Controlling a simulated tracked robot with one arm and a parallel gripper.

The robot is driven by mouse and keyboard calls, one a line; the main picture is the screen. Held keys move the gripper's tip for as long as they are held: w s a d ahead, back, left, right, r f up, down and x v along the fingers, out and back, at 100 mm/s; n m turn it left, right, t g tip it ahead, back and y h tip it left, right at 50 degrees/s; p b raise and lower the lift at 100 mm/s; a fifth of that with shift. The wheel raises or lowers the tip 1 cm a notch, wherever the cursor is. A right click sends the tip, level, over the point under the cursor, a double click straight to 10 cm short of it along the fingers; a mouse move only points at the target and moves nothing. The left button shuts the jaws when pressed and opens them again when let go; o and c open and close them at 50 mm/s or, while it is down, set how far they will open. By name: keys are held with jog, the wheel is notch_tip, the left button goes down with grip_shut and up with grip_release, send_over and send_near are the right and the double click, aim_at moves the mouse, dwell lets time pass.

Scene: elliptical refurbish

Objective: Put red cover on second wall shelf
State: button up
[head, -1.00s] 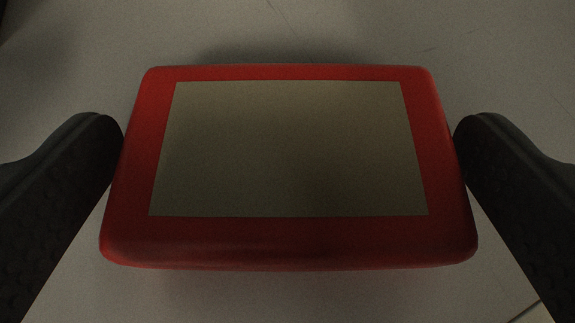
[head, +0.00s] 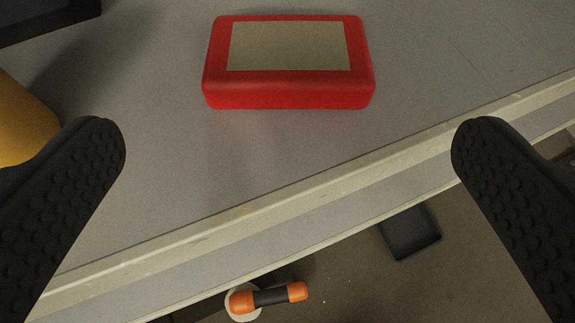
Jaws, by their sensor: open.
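The red cover (head: 288,92), a red block with rounded corners and a beige panel on top, lies flat on a grey shelf surface (head: 190,170) in the upper middle of the head view. My gripper (head: 288,140) is open and empty. Its two black fingers stand wide apart at the left and right of the view. The cover is beyond the fingertips and apart from them. I cannot tell from this view which shelf the surface is.
The surface's front edge (head: 250,212) runs diagonally below the cover. Lower down are an orange and black dumbbell-shaped object (head: 270,297) and a dark tray (head: 410,232). A yellow object (head: 22,122) stands at left, and a dark object (head: 45,15) is at upper left.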

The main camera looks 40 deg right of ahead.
jog(key=shift+v, duration=1)
jog(key=a+r+n+t+y, duration=0.2)
jog(key=a+r+n+y, duration=0.15)
jog(key=a+r, duration=0.65)
jog(key=a+r+n+t+y, duration=0.2)
jog(key=a+r+y, duration=0.25)
jog(key=r, duration=1.05)
jog(key=s+d+r+n, duration=0.1)
jog(key=s+r, duration=0.5)
jog(key=r, duration=0.4)
jog(key=s+d+r+n+t, duration=0.1)
jog(key=s+r, duration=0.6)
jog(key=r, duration=0.3)
jog(key=shift+s+d+r, duration=0.15)
jog(key=shift+s+d, duration=0.05)
jog(key=shift+s, duration=0.05)
